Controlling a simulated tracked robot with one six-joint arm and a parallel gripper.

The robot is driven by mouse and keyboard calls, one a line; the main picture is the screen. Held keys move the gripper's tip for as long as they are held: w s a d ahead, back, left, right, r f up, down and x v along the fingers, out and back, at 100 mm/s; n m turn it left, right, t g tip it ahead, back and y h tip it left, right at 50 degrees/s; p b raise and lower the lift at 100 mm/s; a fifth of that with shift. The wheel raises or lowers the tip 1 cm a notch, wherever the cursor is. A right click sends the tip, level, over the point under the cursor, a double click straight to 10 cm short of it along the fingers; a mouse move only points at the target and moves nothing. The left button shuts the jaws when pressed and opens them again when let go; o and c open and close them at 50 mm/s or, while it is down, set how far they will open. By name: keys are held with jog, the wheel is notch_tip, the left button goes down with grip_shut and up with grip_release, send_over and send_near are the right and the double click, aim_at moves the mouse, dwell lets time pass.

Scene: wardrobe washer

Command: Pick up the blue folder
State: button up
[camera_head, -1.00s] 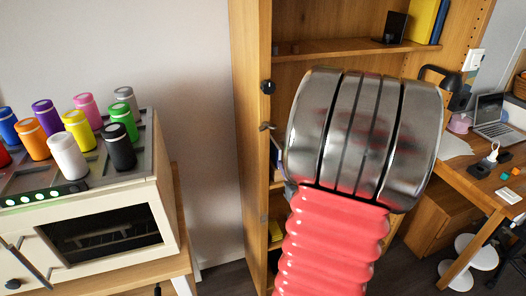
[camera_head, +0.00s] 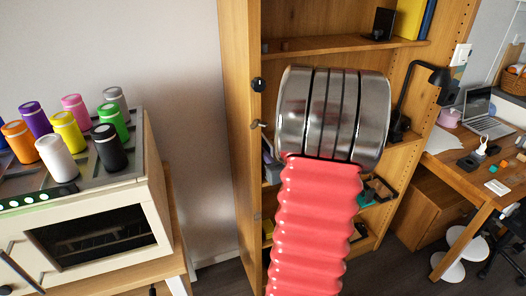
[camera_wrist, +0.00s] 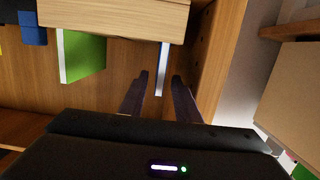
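My gripper (camera_wrist: 158,88) is open in the wrist view, its two dark fingers pointing into a wooden shelf compartment. A thin upright folder with a white edge and a bluish side (camera_wrist: 162,68) stands ahead, in line with the gap between the fingers. I cannot tell whether the fingertips reach past its edge; no contact is clear. In the head view, a blue folder (camera_head: 428,20) stands beside a yellow one on the upper shelf. My red and metal arm hides the gripper and part of the bookcase there.
A desk with a laptop (camera_head: 488,127) and a toy oven (camera_head: 95,235) flank the bookcase.

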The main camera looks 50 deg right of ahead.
aim_at(265, 145)
jog(key=shift+w+d, duration=0.2)
jog(key=shift+w, duration=0.1)
jog(key=shift+f+x, duration=0.1)
jog(key=shift+x, duration=1.2)
jog(key=shift+f+x, duration=0.15)
jog(key=shift+x, duration=1.2)
jog(key=shift+c, duration=0.6)
grip_shut()
